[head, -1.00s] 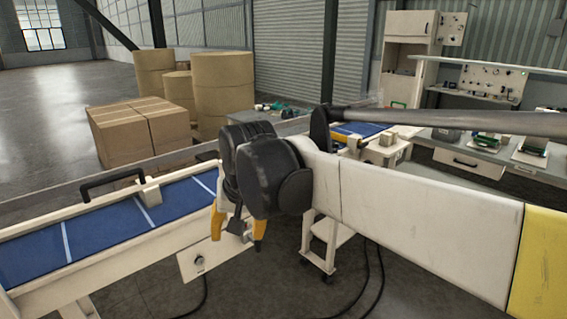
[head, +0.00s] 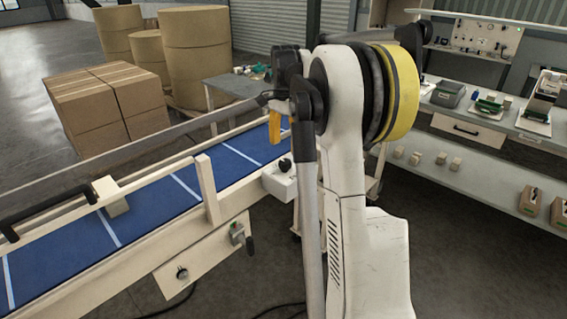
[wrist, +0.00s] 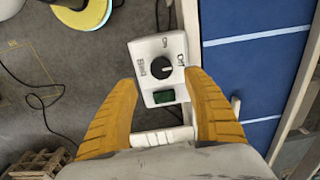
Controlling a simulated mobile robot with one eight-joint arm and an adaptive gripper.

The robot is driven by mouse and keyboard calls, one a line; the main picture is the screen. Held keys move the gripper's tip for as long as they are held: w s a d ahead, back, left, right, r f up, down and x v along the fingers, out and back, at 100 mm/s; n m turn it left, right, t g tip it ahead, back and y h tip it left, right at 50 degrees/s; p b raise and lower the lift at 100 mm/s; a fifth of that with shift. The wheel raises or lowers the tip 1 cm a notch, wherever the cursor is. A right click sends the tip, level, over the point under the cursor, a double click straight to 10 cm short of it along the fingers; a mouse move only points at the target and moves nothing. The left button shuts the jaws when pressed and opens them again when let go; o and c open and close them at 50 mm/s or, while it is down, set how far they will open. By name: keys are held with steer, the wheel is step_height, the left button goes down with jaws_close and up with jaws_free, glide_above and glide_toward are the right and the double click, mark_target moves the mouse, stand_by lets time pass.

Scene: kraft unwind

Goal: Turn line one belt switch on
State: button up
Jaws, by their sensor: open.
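A white switch box (wrist: 148,80) with a black rotary knob (wrist: 161,68) shows in the wrist view. It has dark markings around the knob and a dark green panel (wrist: 164,96) below it; the knob's exact setting is too small to read surely. In the head view the box (head: 279,184) sits on the near side of the conveyor, its black knob (head: 285,164) on top. My gripper (wrist: 159,82) is open and empty, its yellow fingers left and right of the box in the picture. In the head view one yellow finger (head: 274,128) shows above the box; the rest is hidden behind my arm.
The blue conveyor belt (head: 180,190) runs beside the box, with a cream post (head: 207,188) and a black handle (head: 45,207) along its rails. A lower panel (head: 205,255) carries another knob (head: 182,273) and a small lever (head: 238,233). Cartons and paper rolls stand behind.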

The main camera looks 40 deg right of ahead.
mark_target(285, 161)
step_height(285, 161, down, 7)
steer(key=shift+w+r+b, duration=0.1)
steer(key=shift+b, duration=0.8)
steer(key=c, duration=1.2)
